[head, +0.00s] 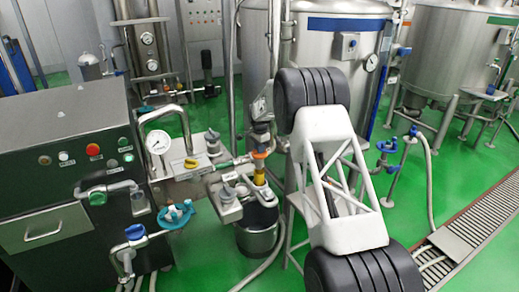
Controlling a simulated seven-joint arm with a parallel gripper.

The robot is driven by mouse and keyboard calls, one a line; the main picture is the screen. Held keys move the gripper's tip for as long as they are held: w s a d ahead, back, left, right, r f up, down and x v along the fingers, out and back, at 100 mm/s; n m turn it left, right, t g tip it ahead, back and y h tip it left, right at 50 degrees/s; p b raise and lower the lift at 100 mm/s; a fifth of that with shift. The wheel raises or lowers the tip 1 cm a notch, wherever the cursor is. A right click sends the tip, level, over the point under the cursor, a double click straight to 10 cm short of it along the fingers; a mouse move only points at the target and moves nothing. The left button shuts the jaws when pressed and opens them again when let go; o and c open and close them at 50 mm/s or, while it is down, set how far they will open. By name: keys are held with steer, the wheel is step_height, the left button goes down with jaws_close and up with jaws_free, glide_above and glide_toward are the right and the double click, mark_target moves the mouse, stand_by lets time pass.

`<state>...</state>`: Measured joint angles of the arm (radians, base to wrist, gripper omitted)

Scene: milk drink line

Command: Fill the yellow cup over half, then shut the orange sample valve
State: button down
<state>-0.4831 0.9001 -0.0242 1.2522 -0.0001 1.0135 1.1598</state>
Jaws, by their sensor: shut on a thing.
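The orange sample valve (260,154) sits at the end of a short pipe, right of the pressure gauge. My gripper (261,140) reaches down onto it from above and appears shut on its handle; the fingertips are small and partly hidden. The yellow cup (259,176) is upright directly below the valve, beside a grey metal bracket. My gripper is above the cup and apart from it. The milk level inside the cup and any stream from the valve are too small to tell.
A metal bucket (257,238) stands below the cup. A pressure gauge (158,142), a yellow-handled valve (191,163) and a blue-green valve (175,214) crowd the left. A control cabinet (60,150) stands farther left. A steel tank (340,60) rises behind my arm.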

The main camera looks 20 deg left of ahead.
steer(key=shift+n, duration=2.4)
steer(key=c, duration=1.1)
jaws_free()
steer(key=shift+c, duration=0.2)
steer(key=shift+r, duration=0.1)
steer(key=shift+r, duration=3.8)
